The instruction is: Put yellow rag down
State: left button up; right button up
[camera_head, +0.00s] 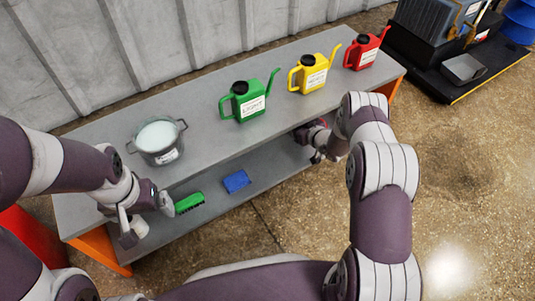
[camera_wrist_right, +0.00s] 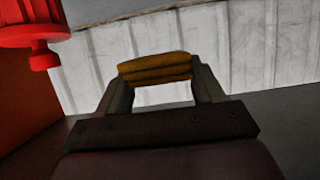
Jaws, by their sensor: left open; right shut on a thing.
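The yellow rag (camera_wrist_right: 155,68) shows in the right wrist view, folded between the two fingertips of my right gripper (camera_wrist_right: 158,78), which is shut on it. In the head view my right gripper (camera_head: 312,140) reaches in at the lower shelf (camera_head: 262,192) of the grey bench, under the top's front edge. The rag cannot be made out there. Whether it touches the shelf I cannot tell. My left gripper (camera_head: 150,214) is open and empty at the left part of the bench front.
A pot (camera_head: 159,139) and green (camera_head: 247,98), yellow (camera_head: 313,72) and red (camera_head: 366,50) cans stand on the top. A red object (camera_wrist_right: 33,30) hangs nearby in the right wrist view.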

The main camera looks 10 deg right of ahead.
jog(key=b, duration=0.5)
send_over(277, 167)
jog(key=f, duration=0.6)
jog(key=shift+w+f, duration=0.2)
jog(key=shift+s+a+f, duration=0.1)
jog(key=shift+s+f, duration=0.05)
jog(key=shift+f, duration=0.15)
notch_tip(277, 167, down, 4)
jog(key=b, duration=0.3)
jog(key=shift+r+b, duration=0.1)
jog(key=shift+b, duration=0.3)
jog(key=shift+r, duration=0.25)
jog(key=shift+f, duration=0.1)
jog(key=o, duration=0.6)
jog(key=shift+f, duration=0.1)
jog(key=o, duration=0.4)
